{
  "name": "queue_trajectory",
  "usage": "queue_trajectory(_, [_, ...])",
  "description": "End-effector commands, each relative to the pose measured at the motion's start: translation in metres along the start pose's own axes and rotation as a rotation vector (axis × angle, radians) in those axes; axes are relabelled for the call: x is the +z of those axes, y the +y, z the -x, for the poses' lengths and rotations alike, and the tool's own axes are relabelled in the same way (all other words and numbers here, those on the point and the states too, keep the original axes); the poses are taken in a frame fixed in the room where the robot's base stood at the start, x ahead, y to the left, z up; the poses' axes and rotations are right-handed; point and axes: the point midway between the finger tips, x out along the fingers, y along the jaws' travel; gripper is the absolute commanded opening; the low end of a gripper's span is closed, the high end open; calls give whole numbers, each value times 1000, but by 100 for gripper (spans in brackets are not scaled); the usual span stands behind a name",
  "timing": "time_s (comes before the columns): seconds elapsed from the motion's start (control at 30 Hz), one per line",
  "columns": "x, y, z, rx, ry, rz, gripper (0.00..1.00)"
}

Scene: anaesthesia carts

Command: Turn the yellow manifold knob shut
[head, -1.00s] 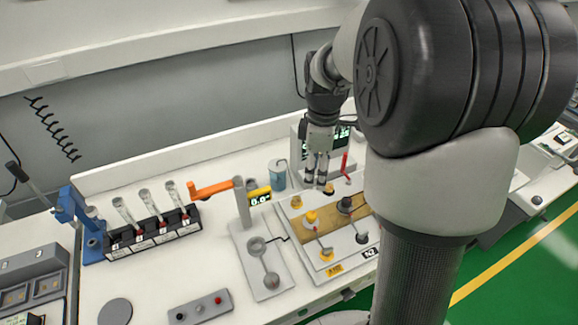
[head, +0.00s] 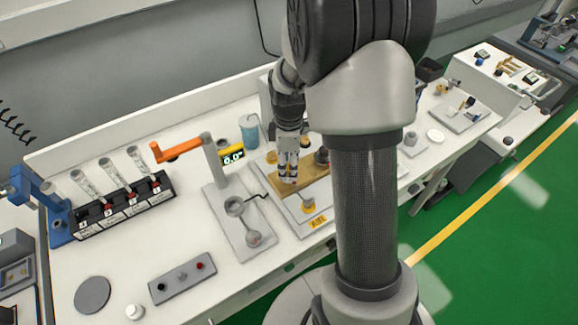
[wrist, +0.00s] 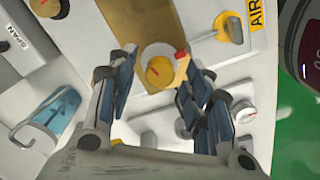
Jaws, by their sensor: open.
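The round yellow knob (wrist: 160,72) with a red mark shows in the wrist view, at the edge of a tan manifold block (wrist: 155,50). My gripper (wrist: 162,88) is open, with one finger pair on each side of the knob in the picture. I cannot tell whether the fingers touch it or hover above it. In the head view my gripper (head: 288,180) points down over the tan block (head: 316,191) and hides this knob.

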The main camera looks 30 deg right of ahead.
Motion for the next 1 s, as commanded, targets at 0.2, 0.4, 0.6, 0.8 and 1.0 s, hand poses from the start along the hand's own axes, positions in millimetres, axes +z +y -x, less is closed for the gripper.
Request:
queue_trajectory(0.2, [0, 0, -5, 0, 0, 0, 46])
queue_trajectory(0.4, [0, 0, -4, 0, 0, 0, 42])
queue_trajectory(0.6, [0, 0, -4, 0, 0, 0, 29])
queue_trajectory(0.8, [0, 0, -4, 0, 0, 0, 16])
queue_trajectory(1.0, [0, 0, -4, 0, 0, 0, 2])
